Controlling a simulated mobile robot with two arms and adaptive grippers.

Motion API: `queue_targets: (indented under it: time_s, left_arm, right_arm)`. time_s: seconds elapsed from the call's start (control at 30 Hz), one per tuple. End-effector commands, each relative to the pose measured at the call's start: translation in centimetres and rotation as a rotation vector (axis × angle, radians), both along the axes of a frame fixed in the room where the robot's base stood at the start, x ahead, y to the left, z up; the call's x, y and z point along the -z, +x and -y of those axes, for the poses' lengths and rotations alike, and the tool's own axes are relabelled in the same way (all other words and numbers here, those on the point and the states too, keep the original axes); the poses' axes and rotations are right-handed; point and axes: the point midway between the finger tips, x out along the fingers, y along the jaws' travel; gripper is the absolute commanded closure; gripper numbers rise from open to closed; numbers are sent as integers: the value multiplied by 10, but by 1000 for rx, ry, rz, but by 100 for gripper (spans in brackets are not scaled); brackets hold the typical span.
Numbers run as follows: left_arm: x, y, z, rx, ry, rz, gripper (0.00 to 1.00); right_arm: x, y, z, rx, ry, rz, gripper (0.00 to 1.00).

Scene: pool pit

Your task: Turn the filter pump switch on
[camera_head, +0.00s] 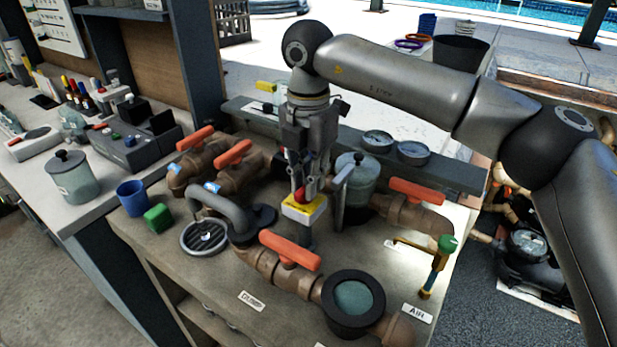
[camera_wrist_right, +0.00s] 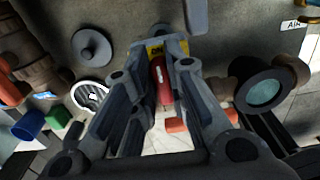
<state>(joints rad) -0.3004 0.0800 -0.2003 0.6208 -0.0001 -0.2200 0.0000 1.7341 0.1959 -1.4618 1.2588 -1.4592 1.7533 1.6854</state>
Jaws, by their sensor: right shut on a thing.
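The filter pump switch is a yellow-and-white box (camera_head: 304,210) on a grey post, standing among the pipes on the bench, with a red lever (camera_head: 309,188) on top. In the right wrist view its yellow plate (camera_wrist_right: 154,49) shows dark lettering that I can only partly read, and the red lever (camera_wrist_right: 163,82) lies between my fingers. My right gripper (camera_head: 308,183) points down over the box and is shut on the red lever. The fingers partly hide the lever and the plate. My left gripper is in neither view.
Brown pipes with orange valve handles (camera_head: 290,250) surround the switch. A round sight glass (camera_head: 353,297) is at the front, and two gauges (camera_head: 378,141) are behind. A blue cup (camera_head: 132,197) and green cube (camera_head: 158,217) are left.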

Motion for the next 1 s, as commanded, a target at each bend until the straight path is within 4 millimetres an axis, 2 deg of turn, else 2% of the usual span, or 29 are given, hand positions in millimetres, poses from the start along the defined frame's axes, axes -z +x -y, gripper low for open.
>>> queue_targets:
  time_s: [0.07, 0.1, 0.23, 0.53, 0.67, 0.77, 1.0]
  left_arm:
    - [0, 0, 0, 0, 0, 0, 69]
    - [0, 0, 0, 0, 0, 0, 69]
    - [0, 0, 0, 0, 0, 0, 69]
    - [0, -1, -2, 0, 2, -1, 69]
    - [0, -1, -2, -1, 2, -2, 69]
    - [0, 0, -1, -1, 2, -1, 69]
    - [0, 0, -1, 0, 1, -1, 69]
  right_arm:
    - [-1, 1, 0, 5, 1, 4, 100]
    - [-1, 1, 0, 5, 2, 4, 82]
    - [-1, 1, 0, 4, 1, 3, 65]
    - [-1, 0, 0, 1, 0, 1, 64]
    - [-9, 1, 0, 1, 1, 3, 64]
    - [-25, 1, 0, 3, 2, 5, 64]
    - [-76, 1, 0, 3, 2, 4, 64]
